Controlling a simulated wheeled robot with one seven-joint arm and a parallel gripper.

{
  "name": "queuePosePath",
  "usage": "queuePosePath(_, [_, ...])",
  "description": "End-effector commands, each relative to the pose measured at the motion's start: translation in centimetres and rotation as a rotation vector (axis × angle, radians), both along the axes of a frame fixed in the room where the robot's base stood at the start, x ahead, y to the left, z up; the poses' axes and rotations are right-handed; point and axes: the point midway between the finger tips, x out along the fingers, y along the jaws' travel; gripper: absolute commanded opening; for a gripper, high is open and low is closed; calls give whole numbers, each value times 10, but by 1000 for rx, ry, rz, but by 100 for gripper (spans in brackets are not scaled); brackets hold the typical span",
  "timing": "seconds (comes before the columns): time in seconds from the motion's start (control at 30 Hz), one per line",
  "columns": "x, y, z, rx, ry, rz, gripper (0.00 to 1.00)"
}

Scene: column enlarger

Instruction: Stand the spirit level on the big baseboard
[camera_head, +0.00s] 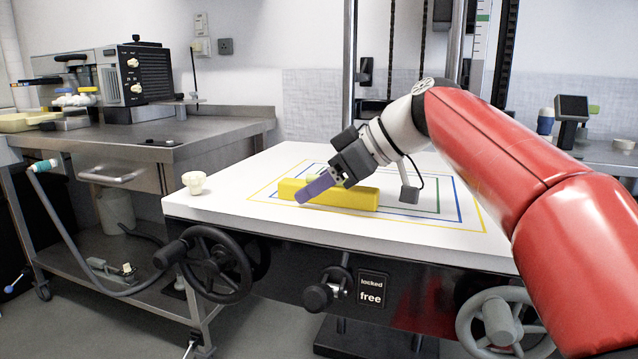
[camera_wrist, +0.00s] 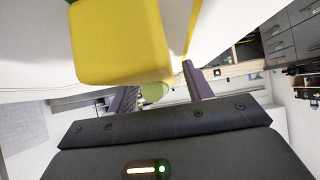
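The yellow spirit level (camera_head: 350,197) lies lengthwise on the big white baseboard (camera_head: 240,210), inside the coloured outlines. Its near end fills the upper left of the wrist view (camera_wrist: 118,42). My gripper (camera_head: 316,187) has purple fingers and reaches down toward the level's left part, hiding some of it in the head view. In the wrist view the fingers (camera_wrist: 160,92) are apart, with a clear gap and no grip on the level. A small greenish round thing (camera_wrist: 153,92) shows beyond the gap. I cannot tell whether a finger touches the level.
Handwheels (camera_head: 214,262) and a knob with a "locked/free" plate (camera_head: 371,289) sit below the front edge. A steel bench (camera_head: 190,150) stands left. The baseboard's left and front areas are mostly clear.

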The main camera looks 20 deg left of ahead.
Motion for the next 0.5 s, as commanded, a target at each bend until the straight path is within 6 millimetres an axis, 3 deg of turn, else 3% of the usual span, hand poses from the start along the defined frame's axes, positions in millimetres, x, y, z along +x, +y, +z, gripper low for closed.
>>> queuePosePath(0.27, [0, 0, 5, 0, 0, 0, 51])
queuePosePath(0.5, [-1, -33, 30, 1, -3, -5, 51])
